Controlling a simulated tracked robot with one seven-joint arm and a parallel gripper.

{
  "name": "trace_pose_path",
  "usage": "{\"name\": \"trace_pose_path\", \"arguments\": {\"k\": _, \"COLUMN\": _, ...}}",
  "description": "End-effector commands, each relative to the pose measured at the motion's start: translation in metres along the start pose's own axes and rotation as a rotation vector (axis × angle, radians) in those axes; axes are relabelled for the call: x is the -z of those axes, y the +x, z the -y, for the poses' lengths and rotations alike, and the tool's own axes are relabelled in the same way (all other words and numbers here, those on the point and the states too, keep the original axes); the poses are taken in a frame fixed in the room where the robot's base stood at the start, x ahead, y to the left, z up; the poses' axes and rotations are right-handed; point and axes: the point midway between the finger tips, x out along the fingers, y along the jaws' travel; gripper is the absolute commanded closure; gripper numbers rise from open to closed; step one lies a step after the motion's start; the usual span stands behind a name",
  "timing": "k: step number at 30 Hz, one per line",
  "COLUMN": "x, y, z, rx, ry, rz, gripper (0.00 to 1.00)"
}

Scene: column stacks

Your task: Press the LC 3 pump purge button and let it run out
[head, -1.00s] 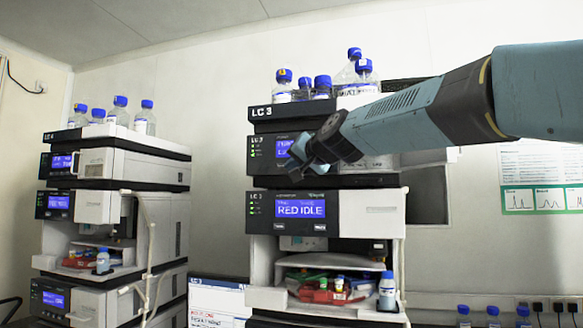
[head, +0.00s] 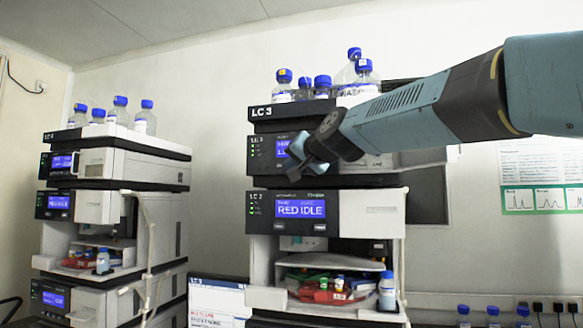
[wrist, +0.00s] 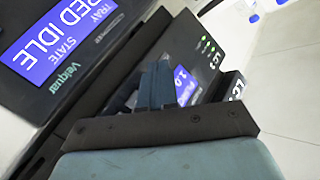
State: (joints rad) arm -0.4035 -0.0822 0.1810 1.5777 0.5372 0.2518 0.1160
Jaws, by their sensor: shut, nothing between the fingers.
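The LC 3 stack stands in the middle of the head view, under a black top tray (head: 290,112) labelled LC 3. Below that tray is the pump module, with a small blue screen (head: 282,147) that my gripper partly covers. My gripper (head: 295,174) is shut and empty, in front of the pump module's panel beside that screen. In the wrist view the closed fingers (wrist: 157,88) point at the dark panel, with part of the blue screen (wrist: 183,85) behind them. The purge button cannot be made out. Whether the fingertips touch the panel cannot be told.
Below the pump, another module's screen (head: 301,208) reads RED IDLE. Blue-capped bottles (head: 366,72) stand on the top tray. An open bay below holds coloured vials (head: 338,284) and a bottle (head: 387,290). The LC 4 stack (head: 115,200) stands to the left, with a gap between.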

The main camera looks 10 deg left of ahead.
Motion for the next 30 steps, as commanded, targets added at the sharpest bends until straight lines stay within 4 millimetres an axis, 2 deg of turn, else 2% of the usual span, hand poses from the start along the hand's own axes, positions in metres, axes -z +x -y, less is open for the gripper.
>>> {"name": "trace_pose_path", "arguments": {"k": 19, "x": -0.021, "y": -0.031, "z": 0.022, "rx": 0.000, "ry": 0.000, "rz": 0.000, "gripper": 1.00}}
{"name": "trace_pose_path", "arguments": {"k": 30, "x": -0.026, "y": -0.035, "z": 0.025, "rx": 0.000, "ry": 0.000, "rz": 0.001, "gripper": 1.00}}
